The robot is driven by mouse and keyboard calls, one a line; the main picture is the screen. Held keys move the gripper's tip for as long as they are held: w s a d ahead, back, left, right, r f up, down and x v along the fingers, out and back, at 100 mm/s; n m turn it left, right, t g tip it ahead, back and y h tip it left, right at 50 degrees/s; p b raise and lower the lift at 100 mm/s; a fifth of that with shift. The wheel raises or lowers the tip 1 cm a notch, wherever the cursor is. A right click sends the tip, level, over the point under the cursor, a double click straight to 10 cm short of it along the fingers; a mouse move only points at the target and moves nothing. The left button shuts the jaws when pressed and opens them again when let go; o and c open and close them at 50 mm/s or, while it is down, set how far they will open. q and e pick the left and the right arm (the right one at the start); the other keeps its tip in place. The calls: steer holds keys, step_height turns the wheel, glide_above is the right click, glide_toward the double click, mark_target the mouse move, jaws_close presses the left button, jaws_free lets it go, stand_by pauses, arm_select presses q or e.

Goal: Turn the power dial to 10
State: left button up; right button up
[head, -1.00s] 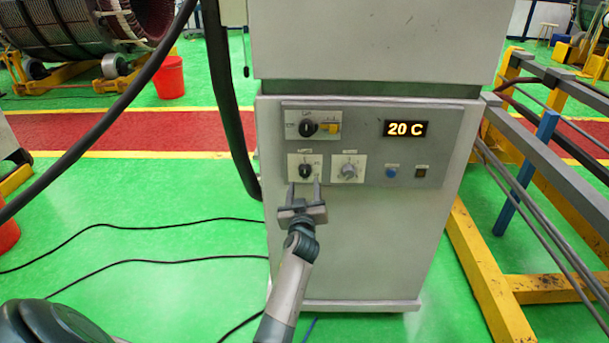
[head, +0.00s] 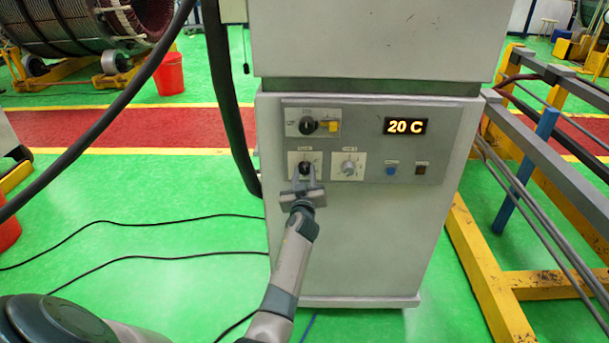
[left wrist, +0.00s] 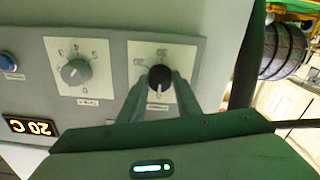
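The grey cabinet's control panel (head: 440,172) carries a black knob (head: 306,167) on a white plate at lower left. A grey dial (head: 348,168) sits right of it. In the left wrist view, which is upside down, the grey dial (left wrist: 75,72) has digits around it. The black knob (left wrist: 160,78) also shows there; its label is too small to read. The display (head: 405,127) reads 20 C. My left gripper (head: 304,178) has its fingertips on both sides of the black knob, closed in around it. My right gripper is not in view.
A second black knob (head: 307,125) with a yellow switch (head: 332,126) sits above. A blue button (head: 391,170) and a small dark switch (head: 421,170) are at the right. A black hose (head: 228,110) hangs left of the cabinet. A yellow and grey rack (head: 480,260) stands right.

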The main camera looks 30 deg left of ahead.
arm_select(q)
steer(key=shift+c, duration=0.4)
steer(key=shift+m, duration=0.3)
steer(key=m+b, duration=0.1)
steer(key=m, duration=0.3)
steer(key=shift+b, duration=0.3)
steer(key=m, duration=0.3)
steer(key=shift+m, duration=2.1)
steer(key=o, duration=1.1)
steer(key=shift+c, duration=0.2)
